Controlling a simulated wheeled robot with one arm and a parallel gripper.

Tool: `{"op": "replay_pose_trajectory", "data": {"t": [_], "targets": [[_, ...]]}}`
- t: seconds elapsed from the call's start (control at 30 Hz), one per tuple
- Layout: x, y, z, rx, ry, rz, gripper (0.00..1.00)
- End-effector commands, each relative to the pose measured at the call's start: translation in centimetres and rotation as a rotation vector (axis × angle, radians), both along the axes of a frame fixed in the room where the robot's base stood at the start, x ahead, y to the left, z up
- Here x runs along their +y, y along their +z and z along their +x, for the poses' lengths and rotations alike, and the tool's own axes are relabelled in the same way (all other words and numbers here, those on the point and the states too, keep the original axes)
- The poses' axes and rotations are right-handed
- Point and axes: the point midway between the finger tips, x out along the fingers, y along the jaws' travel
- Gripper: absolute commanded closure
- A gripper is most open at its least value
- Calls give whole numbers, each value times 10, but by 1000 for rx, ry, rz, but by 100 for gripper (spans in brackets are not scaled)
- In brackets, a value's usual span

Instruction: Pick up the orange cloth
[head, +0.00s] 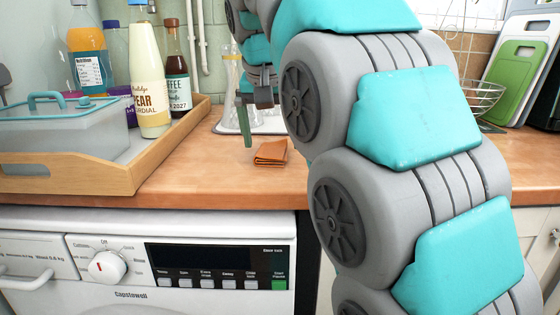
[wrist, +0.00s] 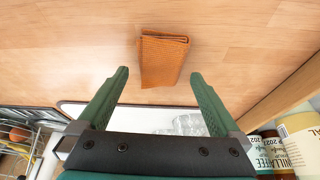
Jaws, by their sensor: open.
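The orange cloth (head: 271,152) is a small folded piece lying flat on the wooden counter, near its front edge in the head view. In the wrist view the cloth (wrist: 163,60) lies just beyond the fingertips, roughly centred between them. My gripper (wrist: 158,78) has two green fingers spread apart with nothing between them. In the head view my gripper (head: 247,125) points down just left of and above the cloth. My arm hides much of the counter to the right of the cloth.
A wooden tray (head: 150,172) holding a lidded plastic box (head: 62,128) and several bottles stands left of the cloth. A white tray (head: 262,122) with glassware is behind it. A wire basket (head: 482,98) and chopping boards (head: 515,80) are at right. A white washing machine (head: 150,262) is below.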

Motion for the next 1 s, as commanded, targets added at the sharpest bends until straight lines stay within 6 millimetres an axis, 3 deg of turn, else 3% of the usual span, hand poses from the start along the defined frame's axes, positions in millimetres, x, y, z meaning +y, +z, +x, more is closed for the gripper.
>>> {"op": "replay_pose_trajectory", "data": {"t": [0.03,0.1,0.33,1.0], "targets": [[3,-11,4,1,0,0,0],[5,-15,7,-1,0,1,0],[6,-13,8,-3,1,1,0],[5,-13,8,-2,1,2,75]]}}
